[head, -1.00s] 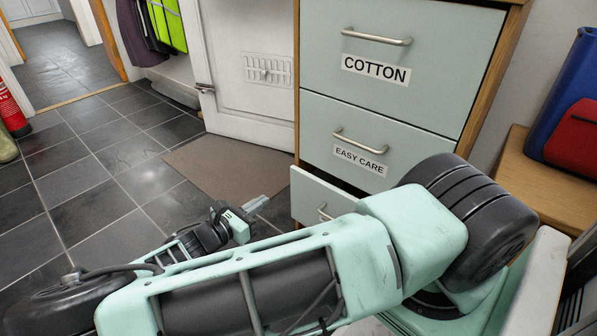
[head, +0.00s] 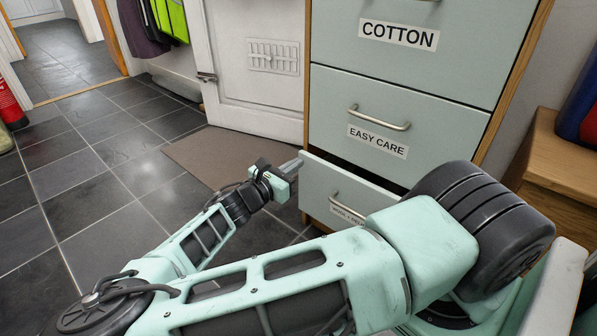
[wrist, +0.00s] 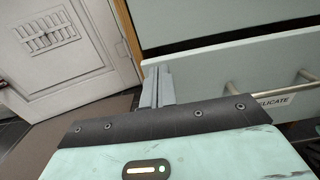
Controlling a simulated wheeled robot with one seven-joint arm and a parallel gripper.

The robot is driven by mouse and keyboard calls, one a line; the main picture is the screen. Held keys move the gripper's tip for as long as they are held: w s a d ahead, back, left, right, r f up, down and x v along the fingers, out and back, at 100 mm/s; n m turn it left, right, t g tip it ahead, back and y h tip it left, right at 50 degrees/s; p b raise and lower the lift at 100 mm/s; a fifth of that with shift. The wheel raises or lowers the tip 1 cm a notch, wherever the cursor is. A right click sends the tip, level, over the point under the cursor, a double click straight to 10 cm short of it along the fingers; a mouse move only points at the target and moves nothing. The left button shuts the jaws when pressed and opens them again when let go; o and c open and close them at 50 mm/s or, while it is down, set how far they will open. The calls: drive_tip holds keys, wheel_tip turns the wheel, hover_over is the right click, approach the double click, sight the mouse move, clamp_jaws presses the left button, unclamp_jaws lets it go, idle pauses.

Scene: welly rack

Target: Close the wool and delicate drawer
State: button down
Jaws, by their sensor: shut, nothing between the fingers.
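The wool and delicate drawer (head: 321,182) is the lowest drawer shown and stands partly open, with a dark gap above its front. Its metal handle (head: 348,205) and label are partly hidden by my arm in the head view. The drawer front (wrist: 205,75) also shows in the wrist view, with a label reading "DELICATE" (wrist: 274,100) at the right. My gripper (head: 296,163) is shut and empty at the left end of the drawer front. Its fingers (wrist: 157,86) overlap that end in the wrist view; I cannot tell whether they touch it.
The easy care drawer (head: 440,115) and the cotton drawer (head: 455,68) above are shut. A white door (head: 235,90) stands left of the cabinet, with a brown mat (head: 215,152) before it. A wooden bench (head: 545,150) is at the right.

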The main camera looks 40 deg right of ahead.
sight(307, 156)
drive_tip(key=shift+w+d+b, duration=0.15)
drive_tip(key=shift+d+b, duration=0.3)
drive_tip(key=shift+d, duration=0.6)
drive_tip(key=shift+r, duration=0.1)
drive_tip(key=d+p, duration=0.2)
drive_tip(key=p, duration=0.1)
drive_tip(key=shift+w+d+p, duration=0.15)
drive_tip(key=shift+d+p, duration=0.1)
drive_tip(key=shift+p, duration=0.1)
